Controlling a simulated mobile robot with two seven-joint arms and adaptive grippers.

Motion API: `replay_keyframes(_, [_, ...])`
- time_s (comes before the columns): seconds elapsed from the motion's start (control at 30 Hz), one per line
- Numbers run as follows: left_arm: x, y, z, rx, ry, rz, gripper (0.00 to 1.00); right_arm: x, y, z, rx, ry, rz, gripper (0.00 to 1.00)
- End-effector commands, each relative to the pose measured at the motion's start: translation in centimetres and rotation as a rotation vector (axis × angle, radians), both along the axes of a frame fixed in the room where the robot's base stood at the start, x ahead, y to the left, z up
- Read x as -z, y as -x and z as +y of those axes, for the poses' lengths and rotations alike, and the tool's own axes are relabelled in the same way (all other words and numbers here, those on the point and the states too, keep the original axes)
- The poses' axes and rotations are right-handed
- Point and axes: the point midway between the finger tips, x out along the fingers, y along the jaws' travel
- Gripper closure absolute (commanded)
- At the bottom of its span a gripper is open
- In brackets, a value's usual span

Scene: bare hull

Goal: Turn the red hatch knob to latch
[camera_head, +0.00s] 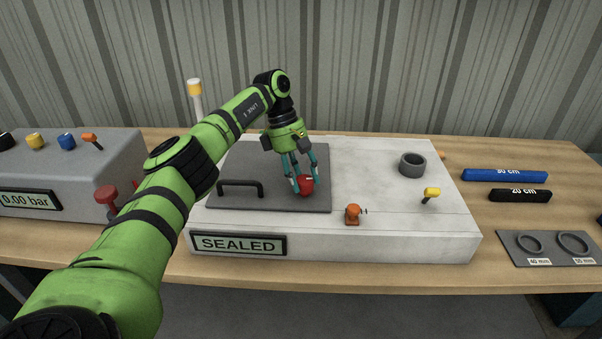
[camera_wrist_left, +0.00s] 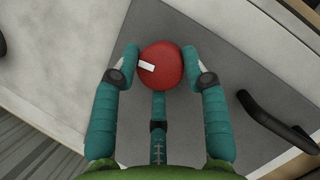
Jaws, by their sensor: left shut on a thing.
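The red hatch knob (camera_head: 307,186) sits near the right front part of the dark grey hatch plate (camera_head: 290,204) on a white box (camera_head: 390,240). My left gripper (camera_head: 304,188) comes down over the knob from above with teal fingers shut on it. In the left wrist view the red knob (camera_wrist_left: 161,66) lies between the fingertips, and a white mark on its top points to the left and slightly up. A black handle (camera_head: 240,187) is fixed to the hatch plate at its left. A display on the box front reads SEALED (camera_head: 238,244). My right gripper is not in view.
The box top also carries an orange fitting (camera_head: 353,214), a yellow-topped lever (camera_head: 431,194) and a grey ring (camera_head: 412,164). A grey console (camera_head: 70,170) stands at left. Blue (camera_head: 504,175) and black (camera_head: 505,195) bars and a ring tray (camera_head: 548,258) lie at right.

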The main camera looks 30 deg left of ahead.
Motion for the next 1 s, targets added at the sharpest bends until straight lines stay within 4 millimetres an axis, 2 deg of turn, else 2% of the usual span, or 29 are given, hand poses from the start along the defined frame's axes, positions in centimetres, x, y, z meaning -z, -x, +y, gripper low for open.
replay_keyframes(0.03, [0.07, 0.04, -0.51, 0.034, 0.006, 0.008, 0.88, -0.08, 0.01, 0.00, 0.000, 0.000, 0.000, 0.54])
replay_keyframes(0.3, [0.21, 0.09, -0.48, 0.120, 0.007, 0.009, 0.88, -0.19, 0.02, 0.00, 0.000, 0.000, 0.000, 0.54])
replay_keyframes(0.8, [0.40, 0.19, -0.49, 0.138, 0.006, 0.015, 0.88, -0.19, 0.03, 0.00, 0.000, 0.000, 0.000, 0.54])
replay_keyframes(0.83, [0.41, 0.20, -0.49, 0.138, 0.006, 0.015, 0.47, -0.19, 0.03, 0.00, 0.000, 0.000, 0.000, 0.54])
replay_keyframes(0.87, [0.42, 0.20, -0.47, 0.137, 0.006, 0.015, 0.35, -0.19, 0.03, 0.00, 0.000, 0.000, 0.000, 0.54])
replay_keyframes(1.0, [0.34, 0.15, -0.36, 0.135, 0.004, 0.011, 0.34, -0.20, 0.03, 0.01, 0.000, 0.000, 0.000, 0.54])
